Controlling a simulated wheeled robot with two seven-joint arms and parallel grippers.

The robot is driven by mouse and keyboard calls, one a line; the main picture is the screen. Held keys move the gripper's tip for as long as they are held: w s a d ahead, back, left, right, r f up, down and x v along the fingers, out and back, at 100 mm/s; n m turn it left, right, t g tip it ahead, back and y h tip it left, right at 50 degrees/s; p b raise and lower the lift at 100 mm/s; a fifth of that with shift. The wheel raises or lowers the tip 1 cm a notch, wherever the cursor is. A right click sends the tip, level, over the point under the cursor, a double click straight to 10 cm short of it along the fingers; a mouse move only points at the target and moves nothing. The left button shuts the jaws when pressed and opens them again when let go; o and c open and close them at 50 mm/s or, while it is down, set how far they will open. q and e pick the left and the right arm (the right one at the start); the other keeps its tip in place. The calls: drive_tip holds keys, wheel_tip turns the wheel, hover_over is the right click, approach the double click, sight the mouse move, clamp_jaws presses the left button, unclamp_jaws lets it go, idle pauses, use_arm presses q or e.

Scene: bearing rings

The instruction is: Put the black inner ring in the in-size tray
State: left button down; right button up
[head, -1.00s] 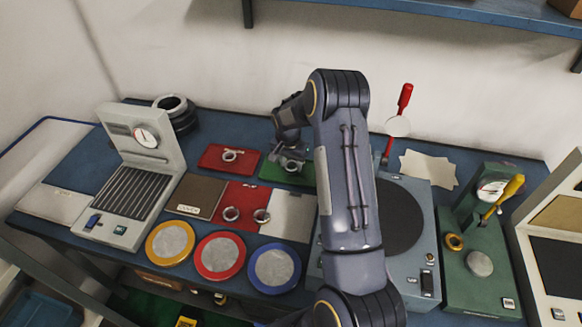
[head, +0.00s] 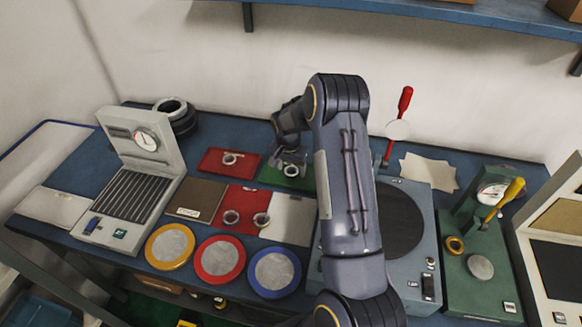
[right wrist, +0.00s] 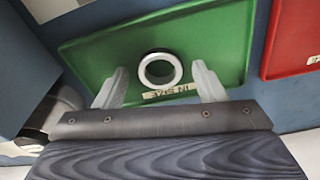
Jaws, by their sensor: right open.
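A ring (head: 291,171) with a pale, shiny upper face and a dark inside lies flat on the green tray (head: 309,182). In the right wrist view this tray (right wrist: 210,45) bears an IN SIZE label. There the ring (right wrist: 160,82) lies beside the label, between the two spread pale fingers of my right gripper (right wrist: 160,68). The fingers stand apart from the ring on both sides. In the head view my right gripper (head: 289,157) is just behind and above the ring, partly hidden by its own arm. My left gripper is not in view.
A red tray (head: 214,168) with one ring stands left of the green tray. Coloured round dishes (head: 220,260) line the front edge. A grey machine with a dark disc (head: 398,222) stands right.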

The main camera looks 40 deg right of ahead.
drive_tip(key=s+a+r+n+t+y+p, duration=0.1)
drive_tip(key=s+a+r+p, duration=0.2)
drive_tip(key=r, duration=0.8)
drive_tip(key=s+a+r+n+t+p, duration=0.1)
drive_tip(key=s+a+r+p, duration=0.2)
drive_tip(key=r, duration=0.7)
drive_tip(key=s+a+r+n+t+y, duration=0.1)
drive_tip(key=s+a+r+n+y, duration=0.15)
drive_tip(key=s+a+r, duration=0.45)
drive_tip(key=s+a+n+t, duration=0.1)
drive_tip(key=s+a+n, duration=0.2)
drive_tip(key=s+a, duration=0.2)
drive_tip(key=s+a+r+n+t+y, duration=0.1)
drive_tip(key=s+a+n, duration=0.2)
drive_tip(key=s, duration=0.8)
drive_tip(key=shift+s+a, duration=0.2)
drive_tip(key=shift+a, duration=1.05)
drive_tip(key=shift+y, duration=0.25)
